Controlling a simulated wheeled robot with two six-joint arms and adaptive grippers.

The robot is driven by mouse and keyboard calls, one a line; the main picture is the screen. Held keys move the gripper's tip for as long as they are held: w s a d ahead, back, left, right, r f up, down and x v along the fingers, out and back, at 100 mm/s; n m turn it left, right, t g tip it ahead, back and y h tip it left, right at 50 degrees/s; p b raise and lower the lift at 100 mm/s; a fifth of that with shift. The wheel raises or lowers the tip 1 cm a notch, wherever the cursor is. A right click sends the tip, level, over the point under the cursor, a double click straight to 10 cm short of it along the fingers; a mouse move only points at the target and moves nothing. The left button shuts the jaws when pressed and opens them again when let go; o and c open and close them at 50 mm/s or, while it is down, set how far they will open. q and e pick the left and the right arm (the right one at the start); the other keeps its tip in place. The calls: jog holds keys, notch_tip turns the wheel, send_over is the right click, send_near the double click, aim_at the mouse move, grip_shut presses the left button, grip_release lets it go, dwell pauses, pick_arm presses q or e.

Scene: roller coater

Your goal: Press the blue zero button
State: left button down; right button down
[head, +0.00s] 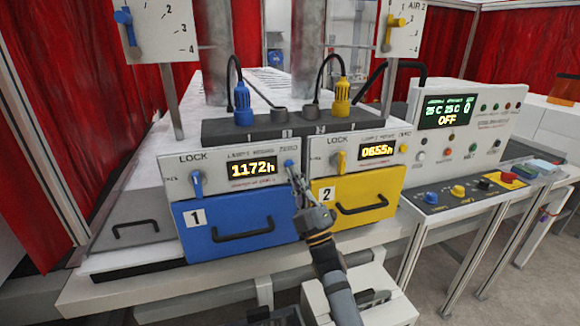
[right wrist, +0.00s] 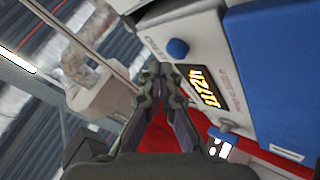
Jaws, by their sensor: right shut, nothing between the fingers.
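The blue zero button (head: 289,163) is a small round knob at the upper right of the left lamp panel, beside the lit display (head: 252,169) reading 1172h. My right gripper (head: 294,175) is shut and empty, with its tips just below and to the right of the button. In the right wrist view the blue button (right wrist: 177,48) shows slightly above and right of the closed fingertips (right wrist: 160,72), with a small gap in the picture. Whether the tips touch the panel cannot be told. My left gripper is not in view.
Below the panel is the blue drawer (head: 235,228) with a black handle. To the right is the yellow drawer (head: 355,201) with its own display (head: 377,151). A blue lock switch (head: 197,182) sits left of the display. A control console (head: 467,118) stands at right.

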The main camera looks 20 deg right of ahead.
jog(key=shift+w, duration=0.1)
jog(key=shift+w, duration=0.35)
jog(key=shift+w+b, duration=0.4)
jog(key=shift+b, duration=0.1)
dwell(0.6)
jog(key=shift+s, duration=0.1)
jog(key=shift+s+p, duration=0.3)
jog(key=shift+s, duration=0.45)
jog(key=s+p, duration=0.1)
jog(key=s, duration=0.4)
jog(key=shift+p, duration=0.3)
